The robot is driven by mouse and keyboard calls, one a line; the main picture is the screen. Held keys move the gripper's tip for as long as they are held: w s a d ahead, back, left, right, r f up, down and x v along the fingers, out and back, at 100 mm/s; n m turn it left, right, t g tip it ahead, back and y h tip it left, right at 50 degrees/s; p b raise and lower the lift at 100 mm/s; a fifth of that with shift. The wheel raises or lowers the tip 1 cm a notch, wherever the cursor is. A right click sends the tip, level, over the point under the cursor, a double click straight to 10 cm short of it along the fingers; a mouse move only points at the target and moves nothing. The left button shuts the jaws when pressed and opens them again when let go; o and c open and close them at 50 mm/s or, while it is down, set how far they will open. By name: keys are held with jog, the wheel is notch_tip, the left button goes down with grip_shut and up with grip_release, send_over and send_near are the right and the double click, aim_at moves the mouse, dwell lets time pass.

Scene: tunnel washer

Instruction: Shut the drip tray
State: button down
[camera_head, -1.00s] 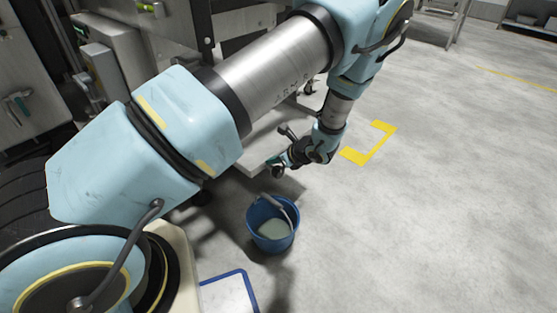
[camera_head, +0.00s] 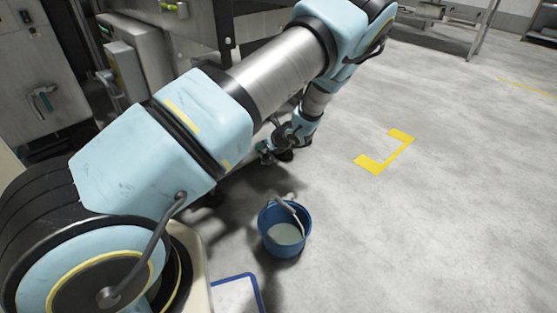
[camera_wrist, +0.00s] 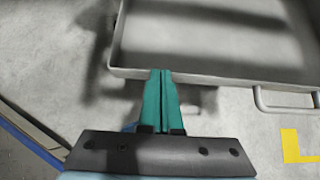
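The drip tray (camera_wrist: 190,73) is a shallow grey metal pan across the top of the wrist view. Its front wall faces my gripper, and a bar handle (camera_wrist: 285,108) sticks out from the right part of that wall. My gripper (camera_wrist: 160,74) has two green fingers pressed together with nothing between them. The fingertips are at the tray's front wall, left of the handle, and seem to touch it. In the head view my gripper (camera_head: 263,151) is low beside the machine. The tray is mostly hidden there behind my arm, so how far out it stands cannot be told.
A blue bucket (camera_head: 269,240) with greyish contents stands on the floor in front of my gripper. A blue-edged panel (camera_head: 232,290) lies nearer. A yellow floor mark (camera_head: 372,168) and open concrete are to the right. The washer (camera_head: 140,60) stands behind my arm.

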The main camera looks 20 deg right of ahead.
jog(key=w+a, duration=0.3)
jog(key=w, duration=0.3)
jog(key=w+a, duration=0.3)
jog(key=w, duration=0.4)
jog(key=w+a+p, duration=0.1)
jog(key=w+a, duration=0.2)
jog(key=w, duration=0.3)
jog(key=shift+w+a, duration=0.15)
jog(key=shift+w, duration=0.05)
